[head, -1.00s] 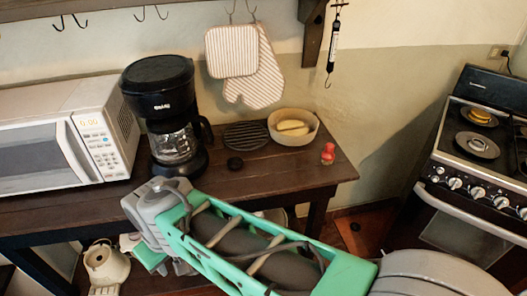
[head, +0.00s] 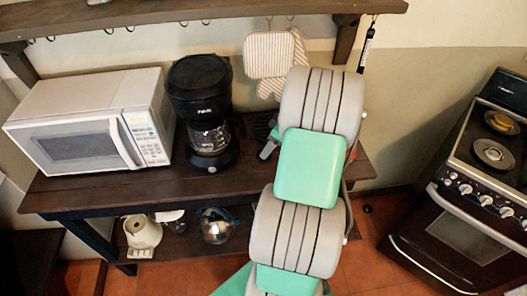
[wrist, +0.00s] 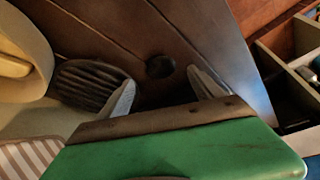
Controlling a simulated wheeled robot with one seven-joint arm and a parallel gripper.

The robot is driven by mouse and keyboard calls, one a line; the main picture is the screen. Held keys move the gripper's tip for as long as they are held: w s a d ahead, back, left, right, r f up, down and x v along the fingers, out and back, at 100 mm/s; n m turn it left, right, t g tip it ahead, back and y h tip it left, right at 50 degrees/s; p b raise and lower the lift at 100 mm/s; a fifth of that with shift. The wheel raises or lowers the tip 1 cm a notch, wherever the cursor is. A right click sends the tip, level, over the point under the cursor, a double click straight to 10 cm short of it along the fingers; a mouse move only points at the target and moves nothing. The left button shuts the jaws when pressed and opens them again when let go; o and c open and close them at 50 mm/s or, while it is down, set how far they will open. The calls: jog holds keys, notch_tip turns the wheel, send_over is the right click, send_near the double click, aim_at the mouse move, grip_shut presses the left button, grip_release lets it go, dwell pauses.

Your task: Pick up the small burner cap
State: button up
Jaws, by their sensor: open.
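The small burner cap (wrist: 160,66) is a black, round, flat piece lying on the dark wooden table (wrist: 110,30). In the wrist view it sits just beyond the gap between my fingertips. My gripper (wrist: 161,80) is open and empty, with one grey finger to the left of the cap and one to the right. Neither finger appears to touch it. In the head view my arm hides the cap and most of the gripper.
A ribbed black grate (wrist: 88,84) lies left of the cap, close to my left finger. A pale bowl (wrist: 40,48) is farther left. The coffee maker (head: 203,110) and microwave (head: 95,120) stand left of my arm. A divided box (wrist: 292,75) shows at right, past the table edge.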

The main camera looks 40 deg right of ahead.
jog(key=x, duration=0.2)
jog(key=p+x, duration=0.1)
jog(key=x, duration=0.2)
jog(key=shift+s, duration=0.25)
jog(key=c, duration=1.4)
